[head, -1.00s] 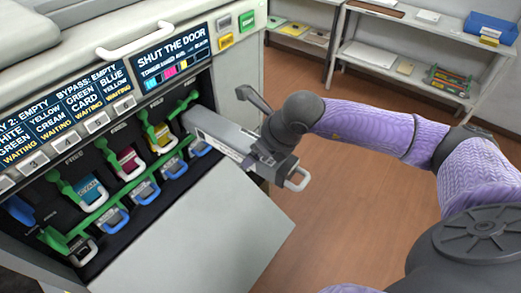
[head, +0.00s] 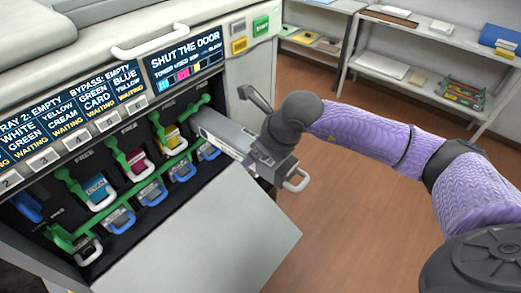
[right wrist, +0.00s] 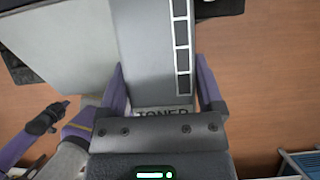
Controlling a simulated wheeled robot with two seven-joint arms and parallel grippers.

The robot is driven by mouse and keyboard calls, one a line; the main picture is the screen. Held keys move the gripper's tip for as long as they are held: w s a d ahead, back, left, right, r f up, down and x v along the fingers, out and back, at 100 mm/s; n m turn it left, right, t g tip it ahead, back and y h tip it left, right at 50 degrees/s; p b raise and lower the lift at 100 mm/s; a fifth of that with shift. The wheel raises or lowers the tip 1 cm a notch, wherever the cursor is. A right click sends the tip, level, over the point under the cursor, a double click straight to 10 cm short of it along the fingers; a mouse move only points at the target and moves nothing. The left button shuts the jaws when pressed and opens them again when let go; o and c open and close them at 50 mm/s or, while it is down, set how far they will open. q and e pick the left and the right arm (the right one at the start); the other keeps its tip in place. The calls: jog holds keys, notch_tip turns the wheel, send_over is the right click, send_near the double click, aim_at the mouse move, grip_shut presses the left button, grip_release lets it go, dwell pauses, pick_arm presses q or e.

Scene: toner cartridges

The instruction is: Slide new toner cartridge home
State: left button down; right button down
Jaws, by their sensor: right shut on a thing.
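The new toner cartridge (head: 226,134) is a long grey box with a white handle (head: 298,180) at its outer end. In the head view its far end is inside the rightmost slot of the open printer (head: 225,95), and a good length sticks out. My right gripper (head: 270,158) is shut on its outer part. In the right wrist view the cartridge (right wrist: 155,55) runs between the two purple fingers (right wrist: 162,92), with a row of white squares and partly covered "TONER" lettering. My left gripper (right wrist: 45,118) seems to show small at the left there; its jaws are unclear.
Blue (head: 97,190), magenta (head: 137,164) and yellow (head: 171,138) cartridges sit in neighbouring slots with green levers. The lowered grey door (head: 215,215) lies beneath the slots. The screen (head: 185,58) reads "SHUT THE DOOR". Shelves (head: 420,60) stand behind; the brown floor looks clear.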

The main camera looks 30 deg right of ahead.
aim_at(248, 141)
jog(key=shift+w+a+b, duration=0.2)
jog(key=shift+w, duration=0.3)
jog(key=shift+w+a+b, duration=0.2)
jog(key=shift+w, duration=0.3)
jog(key=shift+w+a, duration=0.25)
jog(key=shift+w, duration=0.45)
jog(key=shift+b, duration=0.4)
